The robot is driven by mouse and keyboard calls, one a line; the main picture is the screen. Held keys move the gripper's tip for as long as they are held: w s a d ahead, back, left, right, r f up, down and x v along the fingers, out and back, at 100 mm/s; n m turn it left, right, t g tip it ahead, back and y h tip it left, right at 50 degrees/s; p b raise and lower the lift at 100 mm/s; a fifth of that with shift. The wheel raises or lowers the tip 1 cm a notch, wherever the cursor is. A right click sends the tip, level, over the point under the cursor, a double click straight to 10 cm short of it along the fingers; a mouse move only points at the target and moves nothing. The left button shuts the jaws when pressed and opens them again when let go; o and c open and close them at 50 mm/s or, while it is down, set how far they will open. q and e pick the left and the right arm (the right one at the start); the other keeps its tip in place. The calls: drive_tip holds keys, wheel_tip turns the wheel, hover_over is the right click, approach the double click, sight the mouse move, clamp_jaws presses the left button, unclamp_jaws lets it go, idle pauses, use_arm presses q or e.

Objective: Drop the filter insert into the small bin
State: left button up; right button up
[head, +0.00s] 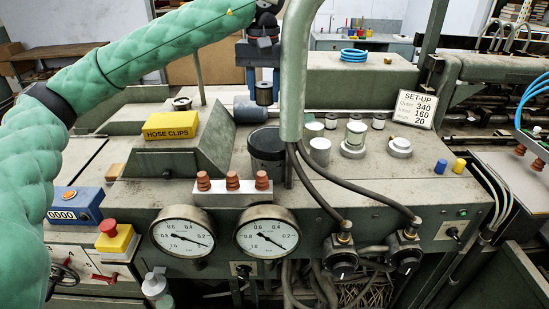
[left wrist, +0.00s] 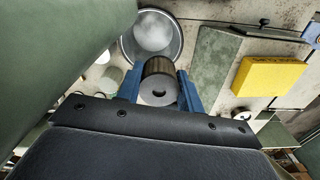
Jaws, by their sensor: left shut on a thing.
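My left gripper (head: 263,82) comes down from the arm at upper left, its blue fingers shut on the filter insert (head: 264,96). The insert is a short dark cylinder, held upright in the air. The small bin (head: 266,152) is a dark round tub on the bench, below the insert in the head view. In the left wrist view the bin (left wrist: 152,35) is open, its grey inside partly covered by the insert. My right gripper is not in view.
A green vertical pipe (head: 295,75) stands just right of the gripper and bin. A yellow hose clips box (head: 171,127) sits on a sloped housing at left. White cups (head: 320,150) stand right of the bin. Brown insulators (head: 233,181) stand in front.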

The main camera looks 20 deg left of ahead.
use_arm(q)
drive_tip(key=shift+s+f, duration=0.1)
drive_tip(key=shift+f, duration=0.45)
wheel_tip(320, 180, down, 5)
drive_tip(key=shift+r, duration=0.2)
drive_tip(key=o, duration=1.1)
drive_tip(key=shift+c, duration=0.2)
drive_tip(key=shift+r, duration=0.1)
